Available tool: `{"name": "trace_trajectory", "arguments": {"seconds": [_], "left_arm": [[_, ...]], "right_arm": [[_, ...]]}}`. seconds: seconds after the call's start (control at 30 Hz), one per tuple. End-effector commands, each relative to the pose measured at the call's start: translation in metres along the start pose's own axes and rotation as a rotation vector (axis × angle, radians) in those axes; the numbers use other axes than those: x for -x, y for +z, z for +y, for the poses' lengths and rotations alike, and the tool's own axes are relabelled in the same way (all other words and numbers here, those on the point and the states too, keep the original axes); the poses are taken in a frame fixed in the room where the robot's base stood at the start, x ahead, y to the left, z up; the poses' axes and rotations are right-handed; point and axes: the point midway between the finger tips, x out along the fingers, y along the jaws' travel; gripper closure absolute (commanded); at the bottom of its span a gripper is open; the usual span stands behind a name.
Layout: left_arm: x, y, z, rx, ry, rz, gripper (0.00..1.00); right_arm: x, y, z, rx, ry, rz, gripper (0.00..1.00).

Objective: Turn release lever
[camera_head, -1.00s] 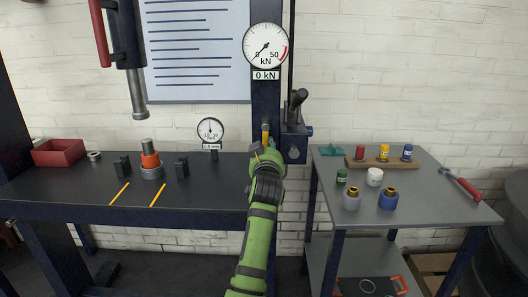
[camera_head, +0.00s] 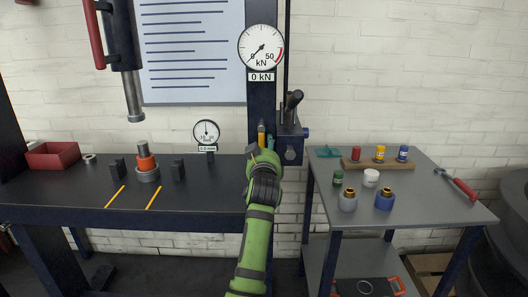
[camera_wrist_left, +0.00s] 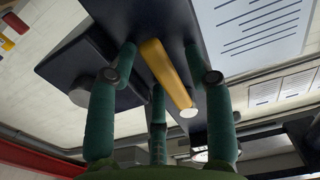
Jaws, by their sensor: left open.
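The release lever is a yellow bar (camera_head: 262,133) on the dark press column, below the round kN gauge. In the left wrist view the yellow lever (camera_wrist_left: 165,75) slants between my teal fingers, with its pale round end towards me. My left gripper (camera_head: 263,149) is at the column, right at the lever, with its green arm coming up from below. In the wrist view the open left gripper (camera_wrist_left: 163,68) has fingers on both sides of the lever, with gaps visible; contact cannot be told. The gripper hides the lever's lower part in the head view. My right gripper is not in view.
A dark pump block with a black handle (camera_head: 293,101) stands just right of the lever. A dial gauge (camera_head: 206,133) and a ring stack (camera_head: 146,165) are on the dark bench at left. A grey side table (camera_head: 415,205) holds bottles and a red-handled tool (camera_head: 457,185).

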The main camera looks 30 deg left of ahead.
Motion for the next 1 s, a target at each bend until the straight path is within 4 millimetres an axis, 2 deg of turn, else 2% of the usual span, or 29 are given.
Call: {"name": "trace_trajectory", "arguments": {"seconds": [0.13, 0.23, 0.5, 0.7, 0.83, 1.0], "left_arm": [[0.009, 0.000, 0.001, -0.002, 0.001, 0.001, 0.48], [0.022, 0.001, 0.001, 0.000, 0.001, 0.001, 0.48], [0.076, 0.001, 0.001, 0.002, 0.003, 0.000, 0.48], [0.107, 0.001, 0.001, 0.002, 0.002, 0.000, 0.48], [0.117, 0.000, 0.001, 0.002, 0.001, 0.000, 0.48], [0.120, 0.000, 0.001, 0.002, 0.001, 0.000, 0.48]], "right_arm": [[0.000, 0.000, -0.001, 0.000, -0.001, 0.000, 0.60], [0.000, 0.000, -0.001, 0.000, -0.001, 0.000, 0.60], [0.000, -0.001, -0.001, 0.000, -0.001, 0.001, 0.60], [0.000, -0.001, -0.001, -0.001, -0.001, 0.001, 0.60], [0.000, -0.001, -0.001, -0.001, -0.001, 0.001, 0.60], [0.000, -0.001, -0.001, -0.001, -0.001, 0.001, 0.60]]}}
